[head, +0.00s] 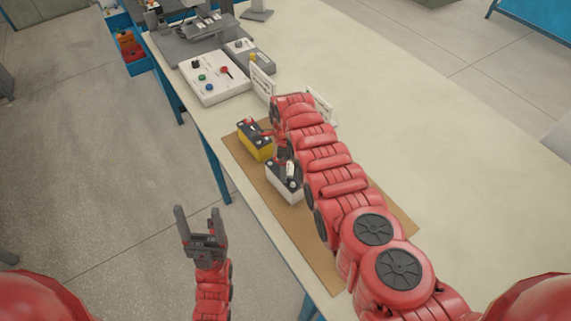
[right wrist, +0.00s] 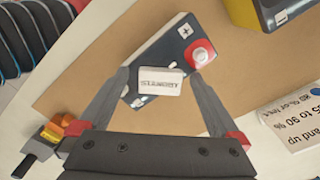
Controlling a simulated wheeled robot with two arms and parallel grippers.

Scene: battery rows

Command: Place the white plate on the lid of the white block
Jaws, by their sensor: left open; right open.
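The white block (head: 284,193) is a white battery with a dark lid, standing on the brown mat; it also shows in the right wrist view (right wrist: 150,48). The white plate (right wrist: 160,82), printed STANDBY, appears to lie on the dark lid, slanted across it; its contact is hard to see. It shows small in the head view (head: 290,170). My right gripper (right wrist: 160,80) is open, its fingers apart on either side of the plate and the lid. My right arm hides part of the mat in the head view. My left gripper (head: 201,224) is open and empty, left of the table.
A yellow battery (head: 254,146) stands beside the white block, farther back. White printed signs (head: 262,83) stand behind. A control box with buttons (head: 213,84) is at the back left. The table's right side (head: 420,130) is clear.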

